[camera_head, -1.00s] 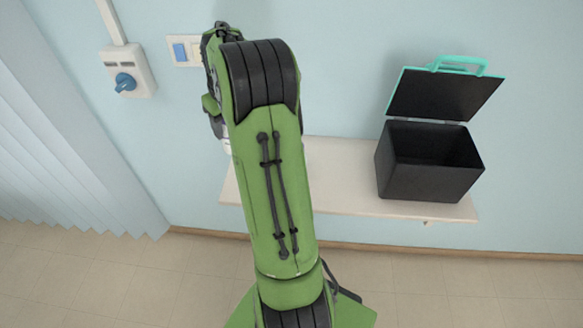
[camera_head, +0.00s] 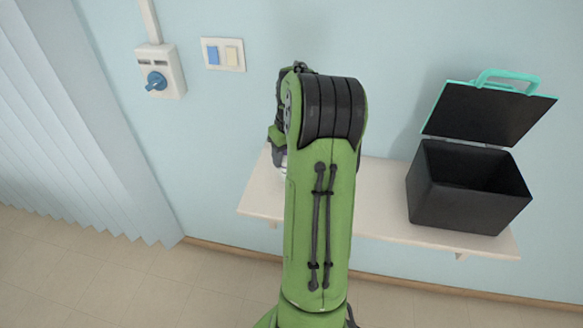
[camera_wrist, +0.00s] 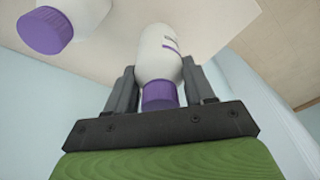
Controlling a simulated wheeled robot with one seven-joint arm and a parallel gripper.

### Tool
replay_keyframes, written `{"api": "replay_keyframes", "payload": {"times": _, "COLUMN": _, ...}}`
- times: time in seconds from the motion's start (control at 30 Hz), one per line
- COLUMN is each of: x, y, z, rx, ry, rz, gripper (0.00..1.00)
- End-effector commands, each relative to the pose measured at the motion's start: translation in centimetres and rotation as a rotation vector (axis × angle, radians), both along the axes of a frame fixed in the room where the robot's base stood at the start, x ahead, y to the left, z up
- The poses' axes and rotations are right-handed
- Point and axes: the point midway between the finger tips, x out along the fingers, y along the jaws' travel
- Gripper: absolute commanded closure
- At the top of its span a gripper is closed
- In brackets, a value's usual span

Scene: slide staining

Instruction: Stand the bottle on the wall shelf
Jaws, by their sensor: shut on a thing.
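The bottle (camera_wrist: 158,48) is white with a purple cap, and the cap faces the wrist camera. My gripper (camera_wrist: 159,72) is shut on it, with one dark finger on each side. The wall shelf (camera_head: 385,200) is a pale board on the blue wall; in the wrist view its surface (camera_wrist: 222,18) lies beyond the held bottle. I cannot tell whether the bottle's base touches it. In the head view my arm hides most of the gripper and bottle, and only a small whitish patch shows beside the arm over the shelf's left part.
Another white bottle with a purple cap (camera_wrist: 48,28) shows at the wrist view's upper left, near the held one. A black open-lidded box (camera_head: 465,190) stands on the shelf's right part. A switch plate (camera_head: 223,54) and a rotary switch (camera_head: 158,78) are on the wall.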

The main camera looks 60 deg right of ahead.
Motion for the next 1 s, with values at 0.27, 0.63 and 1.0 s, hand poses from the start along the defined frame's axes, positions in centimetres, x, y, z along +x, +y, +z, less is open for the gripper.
{"api": "replay_keyframes", "payload": {"times": 0.27, "x": 0.0, "y": 0.0, "z": -2.9, "rx": -0.002, "ry": -0.001, "rz": 0.0, "gripper": 0.82}}
{"api": "replay_keyframes", "payload": {"times": 0.63, "x": 0.0, "y": 0.0, "z": -3.3, "rx": 0.0, "ry": 0.0, "rz": 0.0, "gripper": 0.27}}
{"api": "replay_keyframes", "payload": {"times": 1.0, "x": 0.0, "y": 0.0, "z": -2.6, "rx": -0.001, "ry": -0.001, "rz": 0.0, "gripper": 0.21}}
